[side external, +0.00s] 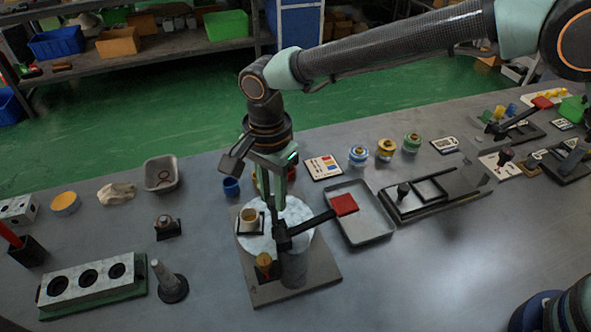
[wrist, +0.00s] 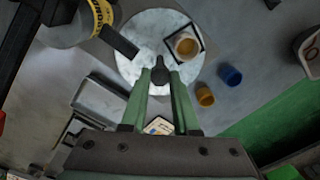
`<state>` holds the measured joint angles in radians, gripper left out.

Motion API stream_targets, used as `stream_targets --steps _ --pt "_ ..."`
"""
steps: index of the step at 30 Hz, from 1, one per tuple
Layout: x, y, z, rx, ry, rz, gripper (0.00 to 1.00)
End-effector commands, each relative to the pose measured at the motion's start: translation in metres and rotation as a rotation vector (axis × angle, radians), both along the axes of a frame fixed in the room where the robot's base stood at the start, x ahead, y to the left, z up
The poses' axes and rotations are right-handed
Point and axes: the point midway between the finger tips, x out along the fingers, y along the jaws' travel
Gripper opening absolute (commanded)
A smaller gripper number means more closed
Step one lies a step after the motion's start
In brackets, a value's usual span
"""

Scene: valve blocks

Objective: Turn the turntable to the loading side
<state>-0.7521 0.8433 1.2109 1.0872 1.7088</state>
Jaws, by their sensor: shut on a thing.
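The turntable is a pale round disc (side external: 298,212) on a dark square base plate (side external: 318,268) in the side view. It also shows as a white disc (wrist: 135,65) in the wrist view. A square dark holder with a tan cup (side external: 250,214) sits on the disc's left part; in the wrist view this cup (wrist: 186,46) is right of my fingers. My gripper (side external: 276,207) points down over the disc. In the wrist view its green fingers (wrist: 160,78) are closed around a dark upright knob (wrist: 160,68) on the disc. The knob is mostly hidden in the side view.
A grey post (side external: 293,267) stands at the disc's front edge. A dark bar with a red end (side external: 343,205) reaches over a grey tray (side external: 369,226) at the right. A blue cup (side external: 231,187) stands behind the disc.

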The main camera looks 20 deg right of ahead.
Motion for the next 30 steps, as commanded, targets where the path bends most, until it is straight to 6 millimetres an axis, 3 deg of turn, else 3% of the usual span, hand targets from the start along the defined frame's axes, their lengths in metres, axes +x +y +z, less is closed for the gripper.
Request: stream_targets --steps 15,30 --pt "0.0013 -0.0004 0.0035 0.002 -0.001 -0.195 0.0" --pt "0.0013 -0.0006 0.0035 0.002 -0.001 -0.241 0.0"
